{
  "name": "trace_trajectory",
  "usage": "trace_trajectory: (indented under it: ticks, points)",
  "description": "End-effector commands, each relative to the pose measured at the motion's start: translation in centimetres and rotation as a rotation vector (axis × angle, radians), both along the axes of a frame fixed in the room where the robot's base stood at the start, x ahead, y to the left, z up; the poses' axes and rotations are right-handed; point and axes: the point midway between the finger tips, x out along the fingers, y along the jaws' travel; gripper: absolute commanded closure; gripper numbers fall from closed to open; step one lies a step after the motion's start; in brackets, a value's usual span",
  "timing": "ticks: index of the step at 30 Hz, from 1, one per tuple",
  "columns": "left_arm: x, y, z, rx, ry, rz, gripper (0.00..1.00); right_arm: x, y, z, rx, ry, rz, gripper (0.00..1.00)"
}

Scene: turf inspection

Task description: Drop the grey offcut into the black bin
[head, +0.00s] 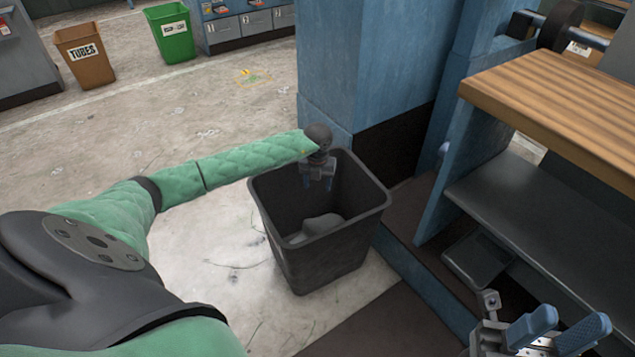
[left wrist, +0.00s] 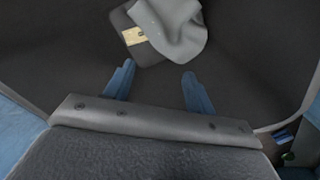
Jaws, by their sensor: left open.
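The black bin (head: 330,262) stands upright on the floor beside a blue column. The grey offcut (head: 320,225) lies inside it, low down, and shows as a crumpled grey piece in the left wrist view (left wrist: 178,32). My left gripper (head: 318,184) hangs over the bin mouth, pointing down, and is open and empty. Its two blue fingertips are apart in the left wrist view (left wrist: 158,76), with the offcut beyond them. My right gripper (head: 572,322) is at the lower right, away from the bin, with its blue fingers apart and nothing seen between them.
A dark flat piece with a tan label (left wrist: 134,36) lies partly under the offcut. The blue column (head: 370,60) rises behind the bin. A wooden-topped bench (head: 560,95) with a grey shelf stands at right. A brown TUBES bin (head: 88,70) and a green bin (head: 172,38) stand far left.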

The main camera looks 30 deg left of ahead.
Motion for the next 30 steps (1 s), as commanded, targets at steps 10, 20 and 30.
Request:
trace_trajectory:
  ticks: [10,20,30]
  points:
    - [0.0,0.0,0.0,0.000,0.000,0.000,0.13,0.2,0.0,0.4,-0.001,-0.017,0.000,0.64]
    - [0.0,0.0,1.2,0.000,-0.001,0.000,0.13,0.1,0.1,0.4,-0.001,-0.004,0.000,0.64]
    - [0.0,0.0,3.9,0.000,-0.001,-0.001,0.13,0.1,0.0,2.3,-0.001,-0.007,0.000,0.64]
